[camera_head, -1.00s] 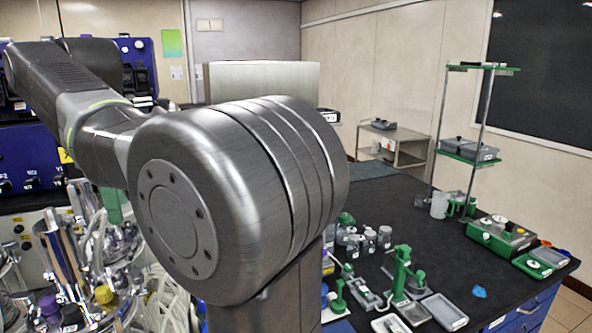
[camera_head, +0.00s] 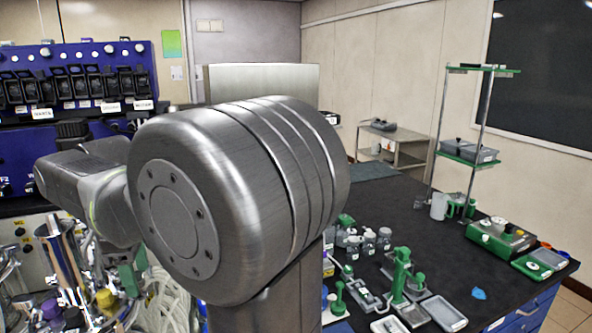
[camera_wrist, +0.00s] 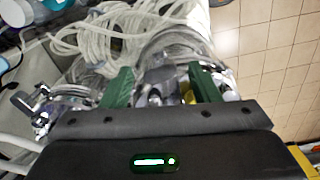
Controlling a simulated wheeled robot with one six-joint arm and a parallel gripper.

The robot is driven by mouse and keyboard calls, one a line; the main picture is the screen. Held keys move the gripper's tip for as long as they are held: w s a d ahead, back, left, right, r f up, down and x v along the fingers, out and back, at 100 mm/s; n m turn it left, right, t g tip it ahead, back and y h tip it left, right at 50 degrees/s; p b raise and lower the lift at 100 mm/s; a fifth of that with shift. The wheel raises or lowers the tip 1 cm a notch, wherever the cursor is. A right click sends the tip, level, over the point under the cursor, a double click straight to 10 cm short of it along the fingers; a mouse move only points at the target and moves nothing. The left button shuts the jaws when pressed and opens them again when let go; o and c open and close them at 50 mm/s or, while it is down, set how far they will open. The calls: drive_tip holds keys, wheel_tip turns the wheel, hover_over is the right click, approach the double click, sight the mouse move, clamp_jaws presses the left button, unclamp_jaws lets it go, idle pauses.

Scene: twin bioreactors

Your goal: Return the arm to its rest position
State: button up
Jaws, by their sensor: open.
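My arm fills the left and middle of the head view, with its large grey metal joint in front and a darker link reaching left and down toward the reactor glassware (camera_head: 70,265). My gripper (camera_wrist: 162,86) shows in the wrist view as two green fingers spread wide apart. Nothing is held between them. Behind and beyond the fingers are shiny metal vessel parts and a yellow piece (camera_wrist: 192,92), partly hidden. In the head view the gripper is hard to make out among the vessels.
Coiled white tubing (camera_wrist: 105,35) lies close beyond the fingers. The blue reactor control panel (camera_head: 80,75) stands behind the arm. The dark bench (camera_head: 400,220) on the right carries green stands, small jars and a shelf rack (camera_head: 468,150). Tiled floor (camera_wrist: 285,60) is open at the right.

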drive_tip(key=m, duration=0.4)
drive_tip(key=m+b, duration=0.1)
drive_tip(key=m, duration=0.2)
drive_tip(key=shift+f+m, duration=0.1)
drive_tip(key=shift+m, duration=0.3)
drive_tip(key=m+b, duration=0.2)
drive_tip(key=m, duration=0.3)
drive_tip(key=shift+b, duration=0.4)
drive_tip(key=shift+m+b, duration=0.8)
drive_tip(key=shift+m, duration=0.8)
